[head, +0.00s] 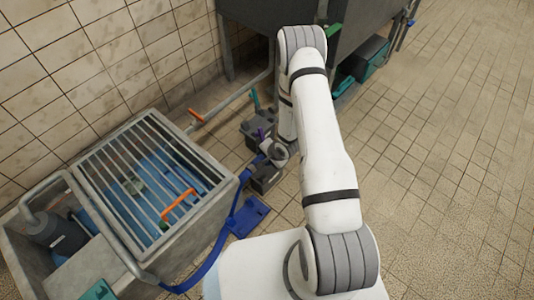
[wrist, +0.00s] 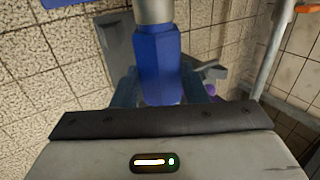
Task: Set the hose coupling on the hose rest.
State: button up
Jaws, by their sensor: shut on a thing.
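The hose coupling (wrist: 158,62) is a blue faceted body with a grey metal end, upright in the middle of the wrist view. My gripper (wrist: 160,92) is shut on it, with a finger on each side. In the head view my gripper (head: 265,158) is small and partly hidden by my wrist, beside the upper end of the blue hose (head: 244,183). I cannot tell for sure which thing is the hose rest. A grey upright plate (wrist: 119,45) stands behind the coupling in the wrist view.
A grated basin (head: 225,200) with an orange-handled tool (head: 178,204) stands at the left. A blue flat piece (head: 252,215) lies on the floor beside it. Grey boxes stand near my gripper. A dark bench (head: 250,45) stands at the back; the floor at right is clear.

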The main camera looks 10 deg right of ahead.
jog(key=shift+s+a, duration=0.85)
jog(key=shift+s, duration=0.3)
jog(key=shift+s+a, duration=0.8)
jog(key=shift+s, duration=0.35)
jog(key=shift+s+a, duration=0.15)
jog(key=shift+s, duration=0.05)
jog(key=s+a, duration=0.2)
jog(key=s, duration=0.1)
jog(key=s+a, duration=0.1)
jog(key=shift+s+f, duration=0.1)
jog(key=shift+s, duration=0.2)
grip_shut()
jog(key=s+a, duration=0.2)
jog(key=s, duration=0.1)
jog(key=shift+s+a+b, duration=0.1)
jog(key=shift+a+b, duration=0.2)
jog(key=shift+b, duration=0.1)
jog(key=s+a, duration=0.3)
jog(key=a, duration=0.2)
jog(key=shift+a+b, duration=0.3)
jog(key=shift+b, duration=0.05)
